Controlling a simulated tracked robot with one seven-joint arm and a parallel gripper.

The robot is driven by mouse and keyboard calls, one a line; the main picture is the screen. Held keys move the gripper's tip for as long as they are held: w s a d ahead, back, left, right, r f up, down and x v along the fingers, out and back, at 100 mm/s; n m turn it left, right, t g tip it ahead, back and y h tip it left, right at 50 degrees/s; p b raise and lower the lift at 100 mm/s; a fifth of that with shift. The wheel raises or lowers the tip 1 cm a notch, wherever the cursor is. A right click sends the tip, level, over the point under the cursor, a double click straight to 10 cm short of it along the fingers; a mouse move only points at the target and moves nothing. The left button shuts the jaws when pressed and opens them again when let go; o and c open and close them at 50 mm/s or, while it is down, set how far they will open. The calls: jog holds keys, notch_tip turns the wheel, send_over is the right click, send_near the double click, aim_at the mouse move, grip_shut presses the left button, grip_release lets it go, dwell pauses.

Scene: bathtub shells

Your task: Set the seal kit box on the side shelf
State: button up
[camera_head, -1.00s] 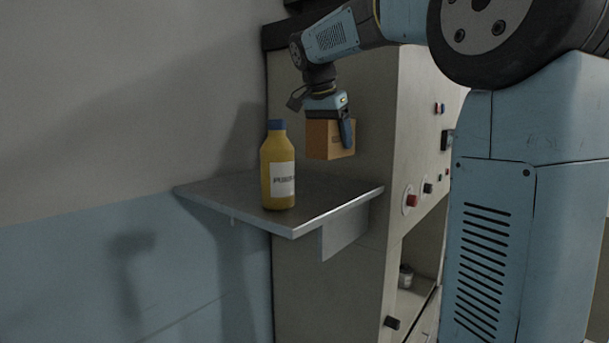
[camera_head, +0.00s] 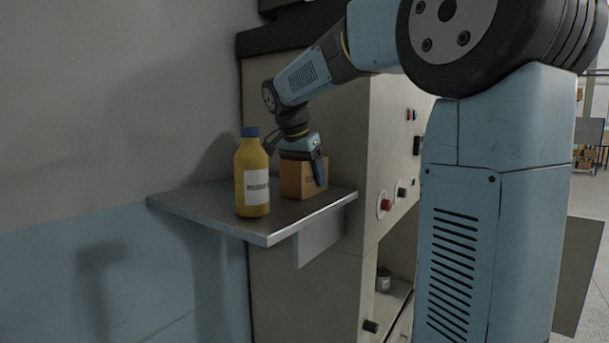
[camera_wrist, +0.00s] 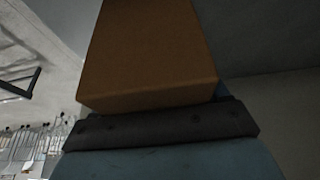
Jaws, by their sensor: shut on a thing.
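The seal kit box is a brown cardboard box (camera_head: 297,180), upright at the side shelf in the head view. Its base appears to be at the shelf surface; I cannot tell whether it bears its weight there. In the wrist view the box (camera_wrist: 150,50) fills the upper middle, against a dark gripper part. The far finger is hidden.
A yellow bottle (camera_head: 252,185) with a blue cap stands on the shelf just left of the box. A beige cabinet (camera_head: 377,150) with buttons and knobs stands behind and right. The shelf's front left is bare.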

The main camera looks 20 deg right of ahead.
jog(key=o, duration=1.4)
jog(key=shift+r, duration=0.1)
jog(key=v, duration=1.2)
